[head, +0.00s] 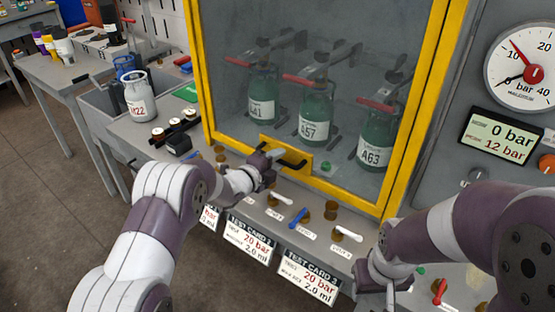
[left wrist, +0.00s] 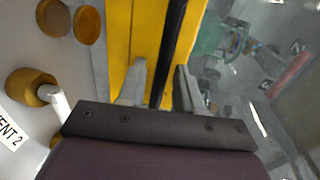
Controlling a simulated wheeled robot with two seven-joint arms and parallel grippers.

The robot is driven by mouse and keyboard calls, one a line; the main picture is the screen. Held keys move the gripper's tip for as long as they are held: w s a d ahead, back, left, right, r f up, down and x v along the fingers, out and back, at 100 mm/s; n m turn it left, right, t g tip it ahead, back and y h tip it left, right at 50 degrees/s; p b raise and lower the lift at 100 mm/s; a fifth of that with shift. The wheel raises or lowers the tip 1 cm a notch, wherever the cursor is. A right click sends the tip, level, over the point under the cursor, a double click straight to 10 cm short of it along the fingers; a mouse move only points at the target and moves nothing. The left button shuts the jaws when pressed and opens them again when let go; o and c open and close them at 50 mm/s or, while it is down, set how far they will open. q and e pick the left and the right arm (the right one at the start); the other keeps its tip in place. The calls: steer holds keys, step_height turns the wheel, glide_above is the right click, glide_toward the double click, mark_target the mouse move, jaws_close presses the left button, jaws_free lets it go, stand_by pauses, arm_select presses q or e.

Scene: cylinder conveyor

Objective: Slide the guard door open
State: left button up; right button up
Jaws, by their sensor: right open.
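The guard door is a grey see-through panel in a yellow frame (head: 202,80), standing in front of three green cylinders (head: 313,120). Its black handle (head: 292,163) sits on a yellow plate at the lower edge. My left gripper (head: 275,156) is at the handle's left end. In the left wrist view the black handle bar (left wrist: 172,50) runs between the two fingers of my left gripper (left wrist: 160,82); yellow shows between the left finger and the bar, so the jaws look open around it. My right gripper (head: 390,290) is open and empty at the lower right, its tips partly hidden.
Below the door is a panel of small valves, with a blue lever (head: 298,216) and test cards (head: 247,240). A pressure gauge (head: 520,65) and a display (head: 500,140) are on the right. A white cylinder (head: 139,98) stands on the left bench.

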arm_select(q)
steer(key=shift+w+d, duration=0.25)
steer(key=shift+w, duration=0.05)
jaws_close()
steer(key=p, duration=1.3)
glide_toward(289, 68)
steer(key=x, duration=0.5)
steer(key=shift+d, duration=0.1)
step_height(289, 68, up, 27)
steer(key=p, duration=2)
jaws_free()
